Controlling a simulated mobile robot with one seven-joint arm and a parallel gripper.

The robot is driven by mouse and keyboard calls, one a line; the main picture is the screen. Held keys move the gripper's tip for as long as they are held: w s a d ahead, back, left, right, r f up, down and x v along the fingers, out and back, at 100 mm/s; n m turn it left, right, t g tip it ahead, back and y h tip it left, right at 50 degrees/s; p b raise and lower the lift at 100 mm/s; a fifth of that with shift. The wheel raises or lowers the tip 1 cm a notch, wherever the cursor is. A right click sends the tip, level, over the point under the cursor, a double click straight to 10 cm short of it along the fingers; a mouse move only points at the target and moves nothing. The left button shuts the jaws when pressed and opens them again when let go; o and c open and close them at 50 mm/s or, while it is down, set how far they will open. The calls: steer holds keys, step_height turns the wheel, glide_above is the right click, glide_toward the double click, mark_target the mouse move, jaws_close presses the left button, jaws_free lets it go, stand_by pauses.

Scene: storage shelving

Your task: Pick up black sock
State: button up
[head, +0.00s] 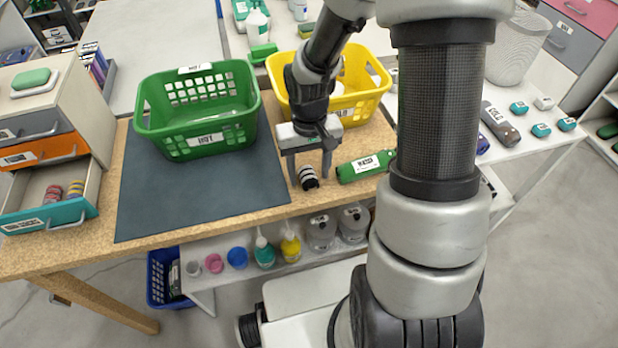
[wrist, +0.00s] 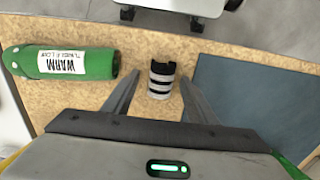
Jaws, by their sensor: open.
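A small rolled black sock with white stripes (head: 307,177) lies on the wooden tabletop, between the dark mat and a green bottle. In the wrist view the sock (wrist: 161,80) sits between and just beyond the two fingers. My gripper (head: 310,181) points down above it and is open, with one finger on each side of the sock. The open fingers also show in the wrist view (wrist: 160,92). I see no contact between fingers and sock. The gap between the fingertips and the tabletop is hard to tell.
A green bottle (head: 366,166) labelled WARM lies close to the right of the sock. A yellow basket (head: 368,100) and a green basket (head: 208,143) stand behind. The dark mat (head: 200,195) is bare in front. An open drawer (head: 50,217) holds rolled striped items.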

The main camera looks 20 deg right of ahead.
steer(key=c, duration=1.1)
